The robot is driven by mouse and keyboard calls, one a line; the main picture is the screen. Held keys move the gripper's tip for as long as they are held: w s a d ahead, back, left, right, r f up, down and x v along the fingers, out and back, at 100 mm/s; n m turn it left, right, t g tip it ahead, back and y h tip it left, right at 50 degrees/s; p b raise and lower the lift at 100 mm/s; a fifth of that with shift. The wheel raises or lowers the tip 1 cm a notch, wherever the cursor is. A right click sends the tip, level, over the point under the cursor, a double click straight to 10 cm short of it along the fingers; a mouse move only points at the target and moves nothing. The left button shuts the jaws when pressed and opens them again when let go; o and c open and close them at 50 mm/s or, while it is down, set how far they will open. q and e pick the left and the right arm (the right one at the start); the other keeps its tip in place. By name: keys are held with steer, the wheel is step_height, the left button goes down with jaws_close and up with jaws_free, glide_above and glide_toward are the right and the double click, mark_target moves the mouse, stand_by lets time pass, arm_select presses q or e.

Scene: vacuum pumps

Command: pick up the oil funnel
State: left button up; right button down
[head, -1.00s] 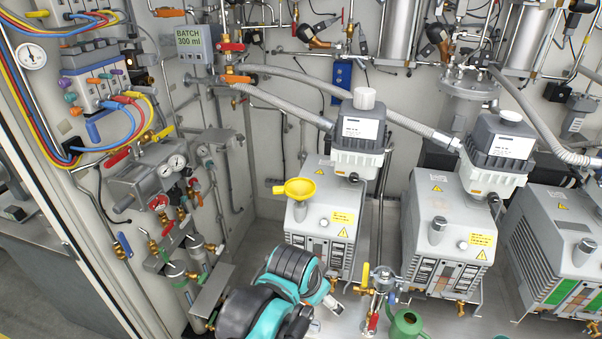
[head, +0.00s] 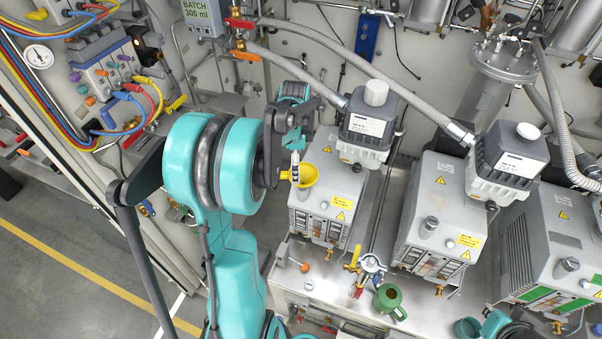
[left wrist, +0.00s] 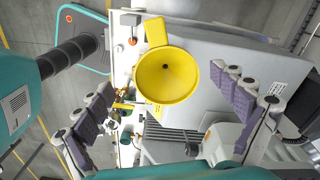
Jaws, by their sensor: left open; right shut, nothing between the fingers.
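The yellow oil funnel (head: 305,176) sits at the front upper corner of the leftmost grey pump (head: 325,205), partly hidden by my left gripper (head: 295,160). In the left wrist view the funnel (left wrist: 166,77) shows its round bowl, dark centre hole and a tab at the rim. The left gripper's two purple-padded fingers are wide apart, one on each side of the funnel, with clear gaps; neither visibly touches it. Teal and black parts by my right gripper (head: 508,329) show at the bottom right edge, away from the funnel; its fingertips are hard to make out.
More grey pumps (head: 435,215) stand to the right, with grey hoses (head: 370,62) above. The piped wall panel is close behind.

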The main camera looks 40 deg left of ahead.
mark_target(309, 176)
arm_select(q)
steer(key=f, duration=0.3)
steer(key=w+f, duration=0.1)
steer(key=f, duration=0.1)
steer(key=shift+w+d, duration=0.1)
steer(key=shift+d, duration=0.2)
steer(key=shift+f, duration=0.25)
steer(key=c, duration=1.2)
